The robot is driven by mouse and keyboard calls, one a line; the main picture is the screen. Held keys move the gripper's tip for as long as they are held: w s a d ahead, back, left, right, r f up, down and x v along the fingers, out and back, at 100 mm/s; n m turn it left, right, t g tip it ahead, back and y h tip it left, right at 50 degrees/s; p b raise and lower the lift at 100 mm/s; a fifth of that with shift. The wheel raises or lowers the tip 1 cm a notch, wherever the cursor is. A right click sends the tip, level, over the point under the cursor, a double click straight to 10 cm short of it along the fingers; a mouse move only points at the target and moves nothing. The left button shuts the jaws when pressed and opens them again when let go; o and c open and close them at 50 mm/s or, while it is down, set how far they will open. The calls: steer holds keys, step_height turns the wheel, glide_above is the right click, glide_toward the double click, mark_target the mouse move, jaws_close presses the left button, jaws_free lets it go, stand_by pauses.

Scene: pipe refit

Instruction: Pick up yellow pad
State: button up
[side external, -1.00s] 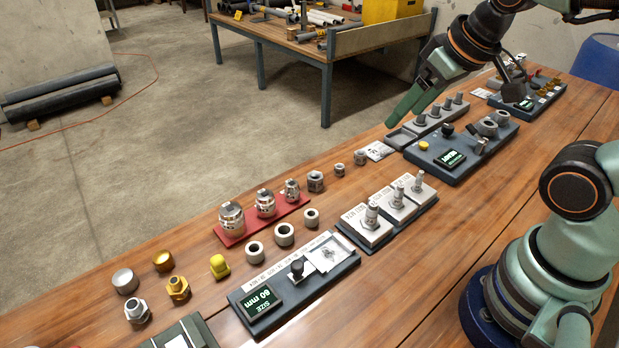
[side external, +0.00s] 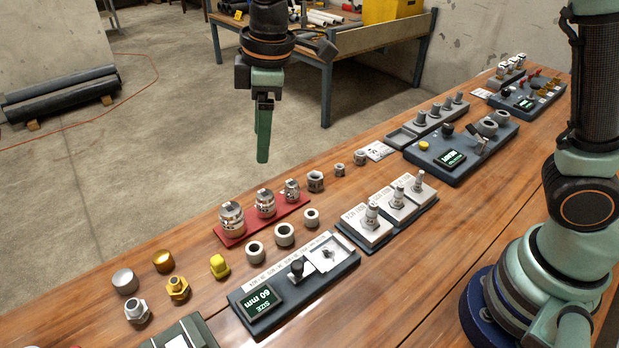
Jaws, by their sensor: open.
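My gripper (side external: 264,135) hangs in the air, fingers pointing down, open and empty. It is seen nearly edge-on, above and behind the steel fittings in the picture. No flat pad is plain to see. A small yellow round disc (side external: 424,146) lies on the left end of the dark device with a green screen, right of the gripper. A yellow capped fitting (side external: 219,266) stands on the wooden bench, lower left of the gripper. The gripper touches neither. I cannot tell which of these yellow pieces is the pad.
Steel fittings stand on a red mat (side external: 236,239), with grey rings in front. A sizing device (side external: 262,303) with a screen sits at the bench front. A tray with stepped plates (side external: 367,226) stands mid-bench. A back table (side external: 330,45) stands beyond.

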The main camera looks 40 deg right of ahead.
mark_target(217, 258)
steer(key=a+f+n+g, duration=0.2)
steer(key=a+f+n, duration=0.4)
steer(key=a+f, duration=0.45)
steer(key=shift+h, duration=0.4)
steer(key=f, duration=0.2)
steer(key=a+f, duration=0.1)
steer(key=f, duration=0.1)
steer(key=a+f, duration=0.1)
steer(key=shift+s+f, duration=0.2)
steer(key=shift+f, duration=0.2)
steer(key=shift+s+f, duration=0.15)
steer(key=shift+f, duration=2.5)
jaws_close()
